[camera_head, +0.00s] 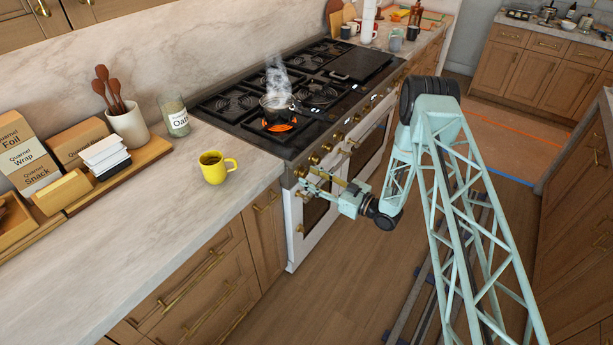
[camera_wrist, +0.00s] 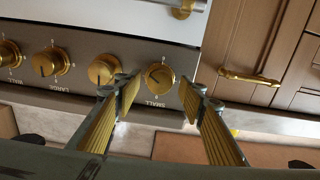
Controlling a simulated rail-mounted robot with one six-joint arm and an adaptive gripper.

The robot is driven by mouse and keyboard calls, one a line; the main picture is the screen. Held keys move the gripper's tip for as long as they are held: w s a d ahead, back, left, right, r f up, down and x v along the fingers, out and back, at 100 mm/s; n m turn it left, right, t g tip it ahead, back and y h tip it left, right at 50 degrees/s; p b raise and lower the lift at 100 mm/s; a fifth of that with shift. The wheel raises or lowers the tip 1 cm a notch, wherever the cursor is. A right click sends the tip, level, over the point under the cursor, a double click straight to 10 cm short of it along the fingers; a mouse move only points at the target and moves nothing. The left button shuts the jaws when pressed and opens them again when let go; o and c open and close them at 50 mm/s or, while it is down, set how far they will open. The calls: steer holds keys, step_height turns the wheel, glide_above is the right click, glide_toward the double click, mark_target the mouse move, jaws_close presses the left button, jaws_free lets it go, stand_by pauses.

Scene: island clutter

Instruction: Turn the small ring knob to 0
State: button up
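The small ring knob (camera_wrist: 159,76) is the brass knob beside the upside-down "SMALL" label, at the right end of the knob row in the wrist view. Its dark pointer line is tilted; the marks around it are too small to read. In the head view it is the nearest knob (camera_head: 299,172) on the range front. My gripper (camera_wrist: 159,97) is open, with one finger on either side of the knob in the picture. The fingers look empty, and I cannot tell whether they touch the knob. My gripper also shows at the range front in the head view (camera_head: 314,188).
Other brass knobs (camera_wrist: 103,70) sit close beside it, one near a "LARGE" label. A steaming pan (camera_head: 277,103) stands over a glowing orange burner (camera_head: 280,125). A yellow mug (camera_head: 214,167) stands on the counter. An oven handle (camera_wrist: 184,8) and cabinet handle (camera_wrist: 250,79) are nearby.

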steer(key=shift+x, duration=1)
steer(key=shift+c, duration=0.2)
steer(key=c, duration=0.8)
